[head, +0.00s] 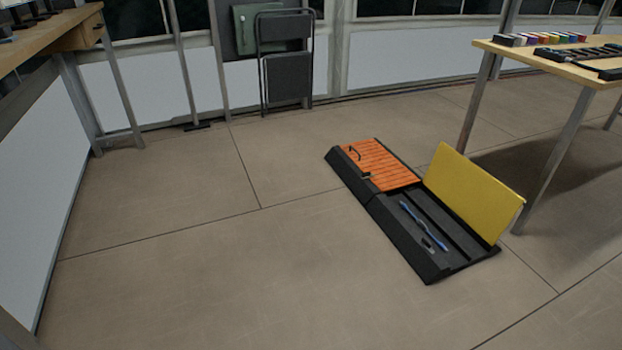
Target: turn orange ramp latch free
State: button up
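A black cable ramp (378,206) lies on the floor right of centre in the head view. Its orange slatted lid (384,166) lies flat over the far section. A small dark latch (367,175) sits at the lid's left edge; it is too small to tell how it is turned. A dark curved handle (355,153) is on the lid near its far left corner. The ramp's yellow lid (472,195) stands open, tilted up along the right side of the near section. My gripper is not in view.
A blue cable (424,226) lies in the open channel. A wooden table (540,55) with small items stands at right, its leg close to the yellow lid. A desk (60,36) stands upper left. A folded chair (286,62) leans at the wall. Floor left of the ramp is clear.

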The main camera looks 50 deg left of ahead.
aim_at(367, 174)
jog(key=z, duration=0.9)
jog(key=k, duration=0.15)
jog(key=u, duration=2.4)
jog(key=i, duration=0.85)
